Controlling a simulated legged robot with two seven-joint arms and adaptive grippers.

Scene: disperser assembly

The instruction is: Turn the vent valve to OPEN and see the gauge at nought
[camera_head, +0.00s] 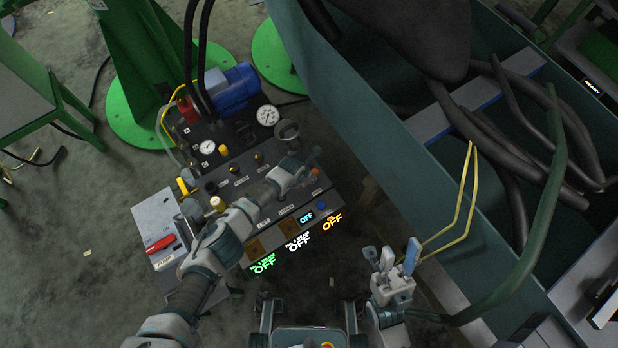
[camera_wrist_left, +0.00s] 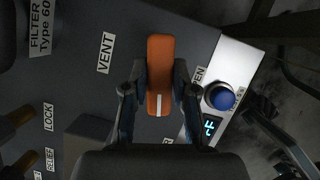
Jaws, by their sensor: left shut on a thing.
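The vent valve has an orange handle (camera_wrist_left: 160,75) with a white stripe, beside the VENT label (camera_wrist_left: 105,53) in the left wrist view. My left gripper (camera_wrist_left: 155,92) is shut on this handle, one finger on each side. A label ending in "EN" is partly hidden behind the right finger. In the head view my left gripper (camera_head: 306,168) is over the panel's right part and hides most of the handle. A larger round gauge (camera_head: 268,115) and a smaller one (camera_head: 207,148) face up; their readings are too small to tell. My right gripper (camera_head: 391,254) is open and empty.
A blue button (camera_wrist_left: 220,96) and a lit display (camera_wrist_left: 210,128) sit right of the handle. A grey box with a red switch (camera_head: 160,243) stands left of the panel. The teal trough (camera_head: 430,185) with dark hoses fills the right, near my right gripper.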

